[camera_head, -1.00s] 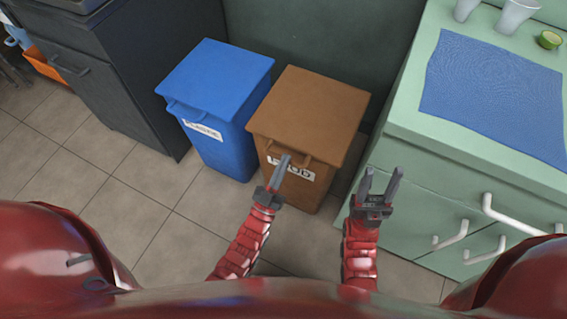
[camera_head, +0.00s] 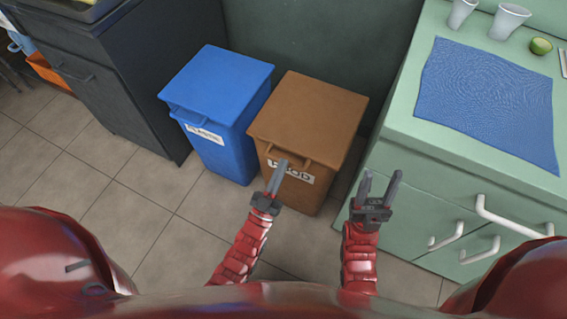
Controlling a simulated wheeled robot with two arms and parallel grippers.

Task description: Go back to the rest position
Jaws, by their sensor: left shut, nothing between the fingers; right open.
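My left gripper (camera_head: 281,168) is shut and empty. It is held in front of the brown bin and overlaps the bin's label in the picture. My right gripper (camera_head: 382,176) is open, its two fingers apart with nothing between them. It is to the right of the brown bin, in front of the green cabinet's left side in the picture. Both red forearms reach up from the bottom of the view.
A blue bin (camera_head: 217,90) and a brown bin (camera_head: 310,105) stand side by side, lids closed. A green counter (camera_head: 403,122) at right carries a blue mat (camera_head: 490,100), two cups (camera_head: 508,21) and a cut lime (camera_head: 541,46). A dark cabinet (camera_head: 140,70) is at left. Tiled floor (camera_head: 130,215) is open at lower left.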

